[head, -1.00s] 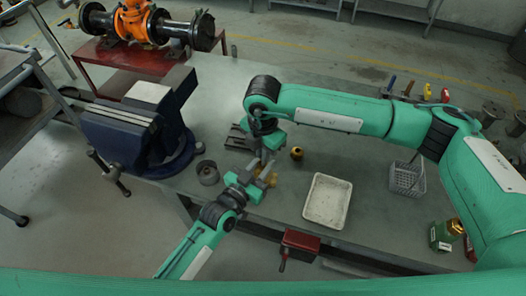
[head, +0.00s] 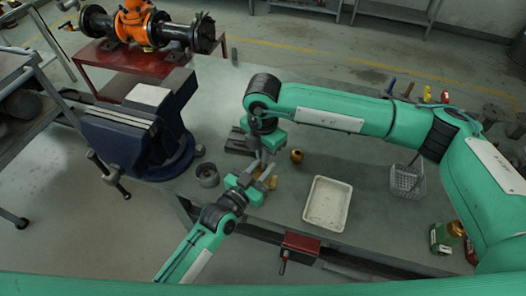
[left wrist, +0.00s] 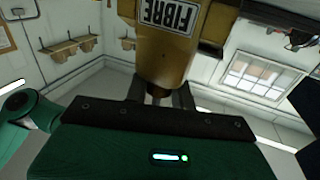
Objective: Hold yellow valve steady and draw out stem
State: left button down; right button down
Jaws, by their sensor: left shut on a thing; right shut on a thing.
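The yellow valve (head: 270,183) is held above the bench, small and partly covered by my grippers in the head view. In the left wrist view its yellow body (left wrist: 165,55) fills the top middle, with a label reading FIBRE. My left gripper (head: 254,186) comes from below left and is shut on the valve; in the left wrist view its fingers (left wrist: 160,92) stand either side of a dark narrow neck. My right gripper (head: 264,163) points down from above at the valve, shut on a part I take to be the stem. The stem itself is hidden.
A small brass-coloured round piece (head: 297,155) sits on the bench beside my right gripper. A white tray (head: 327,204) lies to the right, a grey cup (head: 207,175) and a blue vise (head: 140,130) to the left. A grey basket (head: 408,181) is further right.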

jog(key=shift+r, duration=2.7)
pick_arm(q)
jog(key=c, duration=1.1)
grip_release()
jog(key=v, duration=1.2)
